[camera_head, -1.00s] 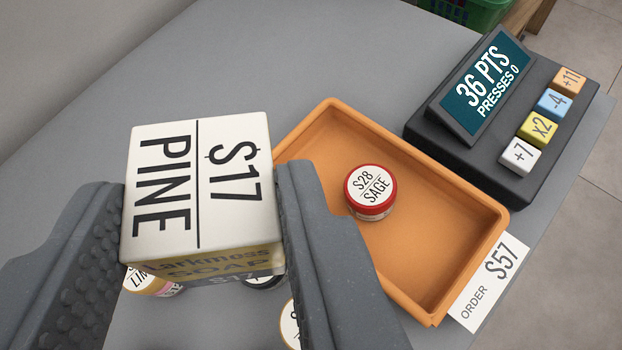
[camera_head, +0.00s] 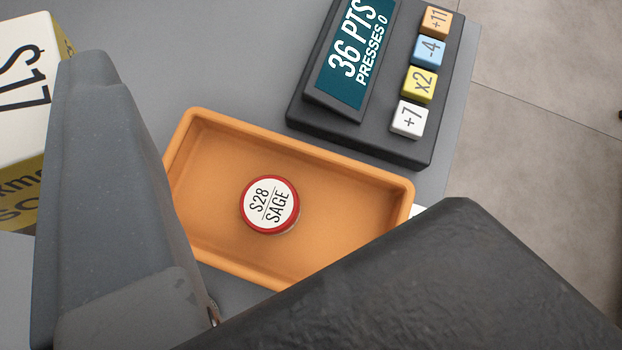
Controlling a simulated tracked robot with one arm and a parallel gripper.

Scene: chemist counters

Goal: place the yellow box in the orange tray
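The yellow box (camera_head: 22,90) is cut off by the left edge of the view. Its white top reads "$17", and its yellow side shows below and at its far corner. One finger of my gripper (camera_head: 88,110) lies along the box's right side; the other finger is out of view. The box keeps the same place against this finger as before, so my gripper is shut on it. The orange tray (camera_head: 345,168) is right of the finger. A red-rimmed round tin marked "$28 SAGE" (camera_head: 270,203) stands in it. The tray's front right part is hidden.
A dark register (camera_head: 375,142) with a "36 PTS" screen and several coloured keys stands behind the tray, to the right. A large dark part, which looks like my arm, covers the lower right. Inside the tray there is free room around the tin. The grey counter ends at the right.

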